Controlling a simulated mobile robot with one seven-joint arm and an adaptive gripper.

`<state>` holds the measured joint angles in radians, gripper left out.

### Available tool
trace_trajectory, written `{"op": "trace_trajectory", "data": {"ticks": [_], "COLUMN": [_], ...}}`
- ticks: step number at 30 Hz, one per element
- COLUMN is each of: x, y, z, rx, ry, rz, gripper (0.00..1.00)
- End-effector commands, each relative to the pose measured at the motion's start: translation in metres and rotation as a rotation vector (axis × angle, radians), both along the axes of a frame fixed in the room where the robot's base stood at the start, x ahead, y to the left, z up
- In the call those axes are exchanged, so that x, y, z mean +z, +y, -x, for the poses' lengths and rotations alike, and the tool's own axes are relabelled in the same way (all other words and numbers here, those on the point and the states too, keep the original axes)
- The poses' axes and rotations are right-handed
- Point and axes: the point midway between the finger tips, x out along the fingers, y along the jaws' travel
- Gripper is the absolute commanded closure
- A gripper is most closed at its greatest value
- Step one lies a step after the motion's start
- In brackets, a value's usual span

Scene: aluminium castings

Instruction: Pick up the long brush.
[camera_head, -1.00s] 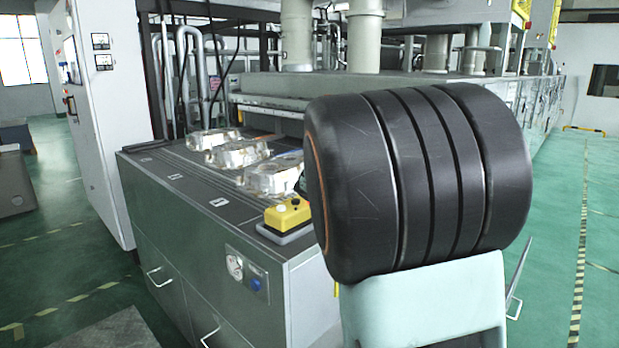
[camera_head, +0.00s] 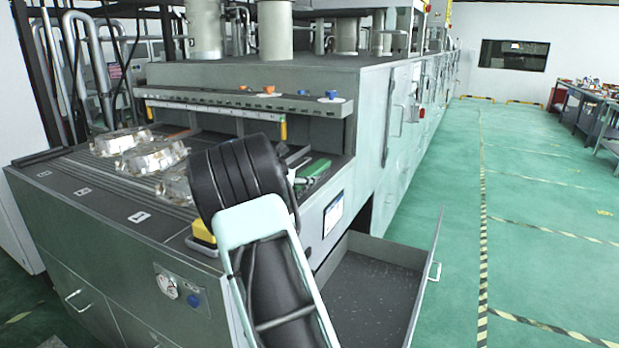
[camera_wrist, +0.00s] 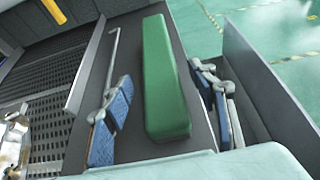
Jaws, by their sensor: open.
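The long brush (camera_wrist: 165,80) appears as a long green block on the dark right end of the bench top in the wrist view. In the head view the brush (camera_head: 316,168) shows as a small green strip just beyond my arm. My gripper (camera_wrist: 152,108) has its blue-padded fingers spread, one on each side of the brush in the picture. I cannot tell how far above it they are. In the head view my gripper (camera_head: 293,176) is small and partly hidden behind my arm. No bristles show.
Shiny castings (camera_head: 157,158) lie on the bench to the left. A yellow box (camera_head: 203,234) sits by the front edge. An open drawer (camera_head: 385,300) juts out at the bench's right end. A thin grey rod (camera_wrist: 113,60) lies left of the brush. Green floor is free at right.

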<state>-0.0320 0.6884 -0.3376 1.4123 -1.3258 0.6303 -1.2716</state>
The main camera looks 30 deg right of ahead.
Motion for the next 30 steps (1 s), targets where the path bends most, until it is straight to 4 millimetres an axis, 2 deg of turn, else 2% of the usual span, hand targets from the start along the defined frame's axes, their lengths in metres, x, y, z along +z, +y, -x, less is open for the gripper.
{"op": "trace_trajectory", "data": {"ticks": [12, 21, 30], "x": [-0.014, -0.016, -0.016], "y": [-0.041, -0.043, -0.043], "z": [-0.023, -0.025, -0.025], "rx": [-0.002, -0.001, -0.001], "ry": [-0.001, -0.001, -0.001], "rz": [-0.002, -0.002, -0.002], "gripper": [0.47, 0.48, 0.81]}}
